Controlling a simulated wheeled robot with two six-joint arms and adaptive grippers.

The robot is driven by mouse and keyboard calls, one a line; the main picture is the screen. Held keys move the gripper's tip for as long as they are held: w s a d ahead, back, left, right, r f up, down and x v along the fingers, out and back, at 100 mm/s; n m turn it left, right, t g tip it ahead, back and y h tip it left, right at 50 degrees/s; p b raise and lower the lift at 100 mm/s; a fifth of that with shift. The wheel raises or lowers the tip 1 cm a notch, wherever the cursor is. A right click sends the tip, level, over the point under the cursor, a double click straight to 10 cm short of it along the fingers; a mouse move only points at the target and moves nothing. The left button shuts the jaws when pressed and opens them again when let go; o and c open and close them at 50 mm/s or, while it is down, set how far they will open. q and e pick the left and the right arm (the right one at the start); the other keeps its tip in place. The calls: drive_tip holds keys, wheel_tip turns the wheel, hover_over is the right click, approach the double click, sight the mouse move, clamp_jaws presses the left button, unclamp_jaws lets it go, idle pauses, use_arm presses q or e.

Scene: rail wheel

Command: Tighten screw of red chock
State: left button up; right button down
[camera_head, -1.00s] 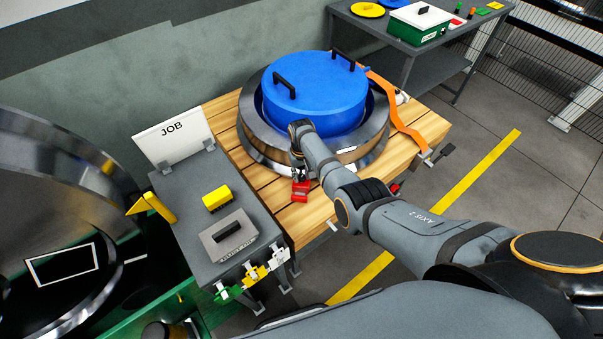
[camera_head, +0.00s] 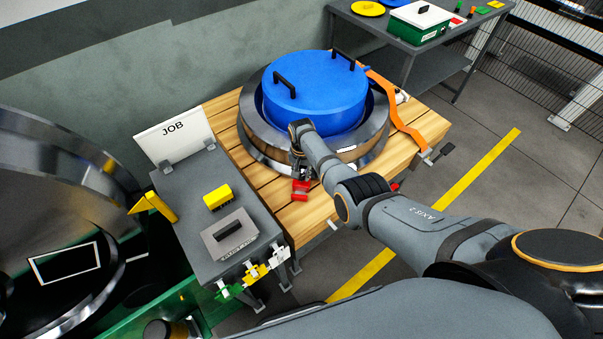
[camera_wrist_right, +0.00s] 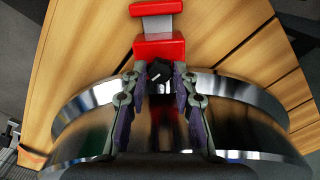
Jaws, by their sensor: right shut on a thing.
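The red chock (camera_head: 300,196) lies on the wooden pallet at the near side of the steel wheel (camera_head: 262,150). In the right wrist view the chock (camera_wrist_right: 160,46) has a red block next to the wheel, a grey middle and a red far end. Its black screw head (camera_wrist_right: 159,72) sits on the side facing the wheel. My right gripper (camera_head: 299,172) is low beside the wheel rim. In the wrist view its fingertips (camera_wrist_right: 157,78) are on either side of the screw head and shut on it. My left gripper is out of view.
A blue cover (camera_head: 315,95) with black handles sits in the wheel.

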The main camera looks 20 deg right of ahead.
sight(302, 176)
idle(0.3)
drive_tip(key=c, duration=1)
unclamp_jaws()
drive_tip(key=shift+c, duration=0.2)
drive_tip(key=shift+r, duration=0.1)
wheel_tip(302, 176, up, 12)
